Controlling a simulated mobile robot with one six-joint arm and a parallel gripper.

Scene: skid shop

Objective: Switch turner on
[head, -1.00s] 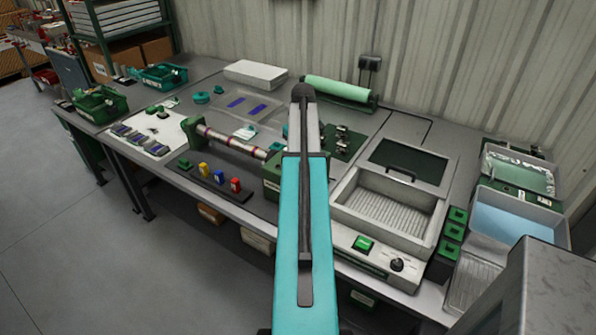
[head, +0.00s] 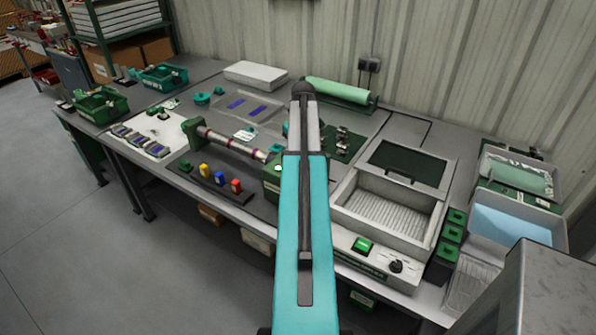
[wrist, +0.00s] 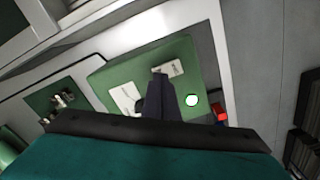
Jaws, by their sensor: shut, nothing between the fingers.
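The turner is a rod (head: 232,143) held between a small green end block (head: 192,131) and a green housing (head: 271,179). My arm hides part of the housing in the head view. In the wrist view the housing top (wrist: 105,80) is green with white labels. A round white spot with a green rim (wrist: 192,100), like a button or lamp, is on it. My gripper (wrist: 161,80) is shut and empty over the housing top, left of the white spot. I cannot tell whether it touches the housing. The head view hides my fingers behind the arm.
Yellow, blue and red pieces (head: 236,186) stand along the bench front; a red piece (wrist: 221,112) shows beside the housing in the wrist view. A grey tray machine with a green switch (head: 362,244) and black knob (head: 396,267) is at right. A green roll (head: 338,91) lies behind.

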